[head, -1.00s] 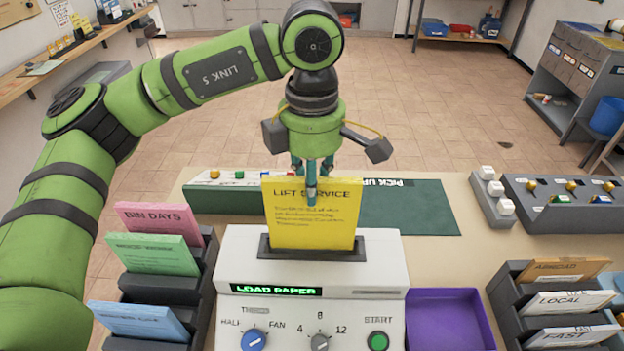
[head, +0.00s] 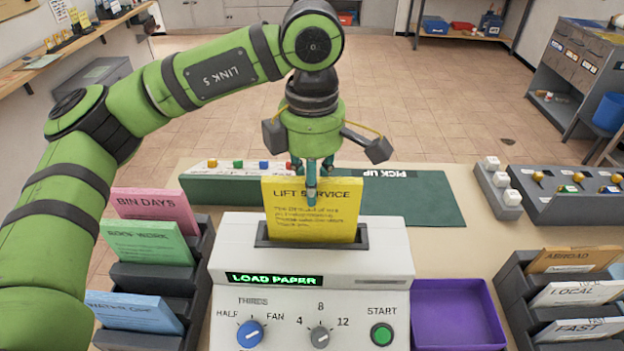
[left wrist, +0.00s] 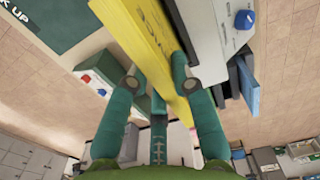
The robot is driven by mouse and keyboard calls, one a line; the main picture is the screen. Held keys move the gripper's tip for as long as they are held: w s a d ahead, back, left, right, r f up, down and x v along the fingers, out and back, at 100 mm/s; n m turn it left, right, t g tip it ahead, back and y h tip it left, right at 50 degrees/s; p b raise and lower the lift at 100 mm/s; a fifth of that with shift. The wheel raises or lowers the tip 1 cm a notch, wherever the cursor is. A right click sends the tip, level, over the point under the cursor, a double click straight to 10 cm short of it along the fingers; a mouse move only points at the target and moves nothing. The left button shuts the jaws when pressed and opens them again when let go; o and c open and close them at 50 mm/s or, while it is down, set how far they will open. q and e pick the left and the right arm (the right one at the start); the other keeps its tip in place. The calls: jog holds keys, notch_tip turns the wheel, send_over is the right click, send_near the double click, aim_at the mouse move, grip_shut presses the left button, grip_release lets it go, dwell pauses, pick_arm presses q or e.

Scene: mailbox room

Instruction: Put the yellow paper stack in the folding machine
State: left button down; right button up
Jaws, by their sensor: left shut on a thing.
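The yellow paper stack (head: 312,212), headed "LIFT SERVICE", stands upright with its lower edge down in the dark slot on top of the white folding machine (head: 235,250). The machine's display reads "LOAD PAPER". My left gripper (head: 311,180) is above the slot, shut on the stack's top edge. In the left wrist view the fingers (left wrist: 165,85) lie on either side of the yellow stack (left wrist: 148,42). The stack's bottom is hidden inside the slot. My right gripper is not in view.
Left of the machine, a dark rack (head: 160,277) holds pink, green and blue stacks. A purple tray (head: 455,315) sits right of it. Another rack (head: 520,300) at the right holds orange and white stacks.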

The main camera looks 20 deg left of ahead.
pick_arm(q)
notch_tip(320, 180, down, 4)
jog(key=b, duration=0.4)
jog(key=shift+f, duration=0.1)
jog(key=c, duration=1)
grip_release()
jog(key=shift+r+p, duration=2.05)
jog(key=shift+r, duration=1.45)
